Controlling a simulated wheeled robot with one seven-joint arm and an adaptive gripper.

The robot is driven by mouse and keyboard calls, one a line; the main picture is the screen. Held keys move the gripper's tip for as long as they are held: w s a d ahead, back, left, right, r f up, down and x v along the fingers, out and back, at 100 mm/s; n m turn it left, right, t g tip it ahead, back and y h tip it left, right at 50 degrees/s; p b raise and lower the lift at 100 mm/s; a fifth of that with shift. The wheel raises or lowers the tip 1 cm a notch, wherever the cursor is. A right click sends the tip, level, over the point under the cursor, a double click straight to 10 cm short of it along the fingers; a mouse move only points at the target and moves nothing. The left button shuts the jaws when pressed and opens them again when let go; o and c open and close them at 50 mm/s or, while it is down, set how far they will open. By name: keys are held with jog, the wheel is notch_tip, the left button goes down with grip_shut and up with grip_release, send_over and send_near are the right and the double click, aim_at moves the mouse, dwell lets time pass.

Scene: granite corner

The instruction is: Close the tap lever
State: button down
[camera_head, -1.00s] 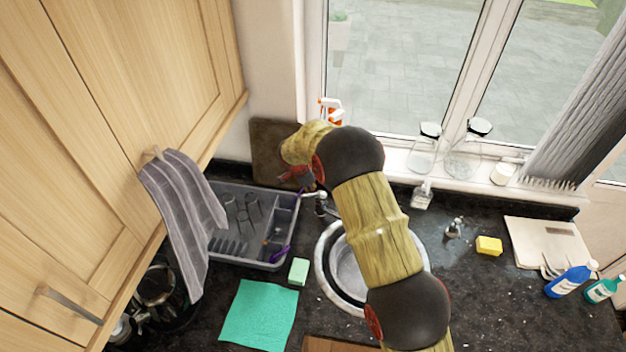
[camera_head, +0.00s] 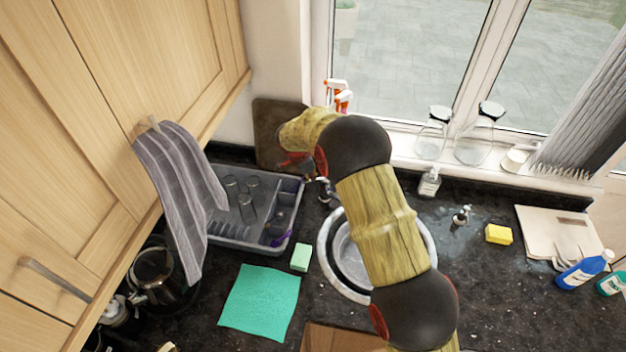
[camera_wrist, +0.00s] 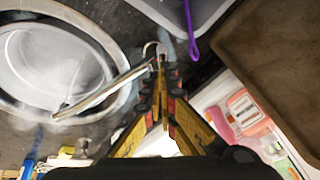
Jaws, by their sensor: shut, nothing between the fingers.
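The chrome tap (camera_wrist: 103,93) shows in the wrist view, its long spout reaching over the round sink (camera_wrist: 30,100). The tap's body and a small curved part, perhaps the lever, (camera_wrist: 150,47) are at the fingertips. My gripper (camera_wrist: 162,66) is shut and empty, with its tips at or very near the tap; I cannot tell whether they touch. In the head view, the tap (camera_head: 327,192) is small and partly hidden by my arm. My gripper (camera_head: 295,164) is left of it, mostly hidden behind my wrist. The lever's position is unclear.
A grey dish rack (camera_head: 240,240) with glasses stands left of the sink. A brown board (camera_head: 268,115) leans on the wall behind the gripper. Spray bottles (camera_head: 342,100) stand by the window. A soap bottle (camera_head: 429,182) is right of the arm.

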jog(key=shift+s+a+f+h+b, duration=0.15)
jog(key=shift+s+a+f+b, duration=0.2)
jog(key=shift+b, duration=1.35)
jog(key=shift+a+f+h+b, duration=0.15)
jog(key=shift+f+b, duration=0.3)
jog(key=shift+b, duration=1.25)
jog(key=shift+r, duration=0.1)
jog(key=v, duration=1.2)
jog(key=shift+s, duration=0.2)
